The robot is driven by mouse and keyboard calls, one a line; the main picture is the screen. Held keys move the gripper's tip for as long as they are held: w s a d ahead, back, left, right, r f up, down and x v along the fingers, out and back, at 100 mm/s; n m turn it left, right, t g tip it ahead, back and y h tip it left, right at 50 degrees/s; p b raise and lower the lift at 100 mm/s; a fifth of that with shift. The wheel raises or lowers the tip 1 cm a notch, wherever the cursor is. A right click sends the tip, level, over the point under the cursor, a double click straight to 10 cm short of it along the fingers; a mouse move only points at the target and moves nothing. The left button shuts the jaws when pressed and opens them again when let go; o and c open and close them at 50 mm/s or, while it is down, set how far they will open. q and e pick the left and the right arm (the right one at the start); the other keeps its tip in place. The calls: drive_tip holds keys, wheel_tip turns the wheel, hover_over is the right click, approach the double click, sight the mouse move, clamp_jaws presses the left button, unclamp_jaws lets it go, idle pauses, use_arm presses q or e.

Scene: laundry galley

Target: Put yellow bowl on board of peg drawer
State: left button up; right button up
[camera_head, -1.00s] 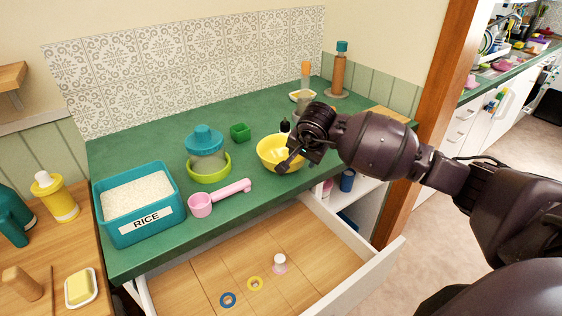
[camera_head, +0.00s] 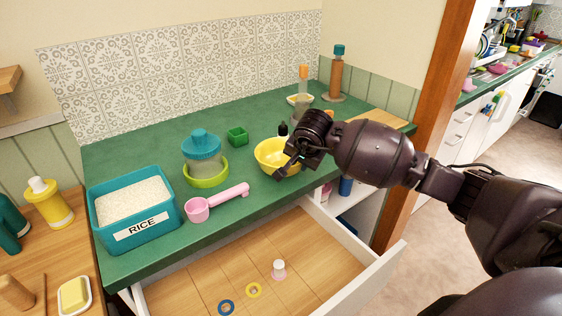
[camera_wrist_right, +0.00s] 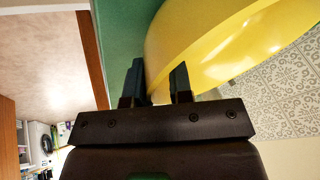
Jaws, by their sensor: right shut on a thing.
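The yellow bowl (camera_head: 268,157) is on or just over the right part of the green counter; I cannot tell whether it touches. My right gripper (camera_head: 284,168) is shut on the bowl's right rim. In the right wrist view the bowl (camera_wrist_right: 215,45) has its edge between the two fingers (camera_wrist_right: 158,80). The peg drawer (camera_head: 376,270) is pulled open below the counter. Its wooden board (camera_head: 215,275) bears a white peg with a pink base (camera_head: 279,268), a yellow ring (camera_head: 253,290) and a blue ring (camera_head: 226,307). My left gripper is not in view.
On the counter (camera_head: 140,158) stand a rice bin (camera_head: 138,232), a pink scoop (camera_head: 215,203), a teal-lidded container in a lime bowl (camera_head: 204,160), a green cube (camera_head: 237,136) and a wooden mill (camera_head: 338,75). The board's right part is bare.

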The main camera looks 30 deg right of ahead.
clamp_jaws()
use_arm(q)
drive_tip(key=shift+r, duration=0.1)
use_arm(e)
drive_tip(key=shift+r, duration=0.2)
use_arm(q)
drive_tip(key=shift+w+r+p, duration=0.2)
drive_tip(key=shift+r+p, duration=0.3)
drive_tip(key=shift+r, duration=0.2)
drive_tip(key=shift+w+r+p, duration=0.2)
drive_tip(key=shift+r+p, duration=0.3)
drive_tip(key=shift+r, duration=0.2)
use_arm(e)
drive_tip(key=shift+r, duration=2.4)
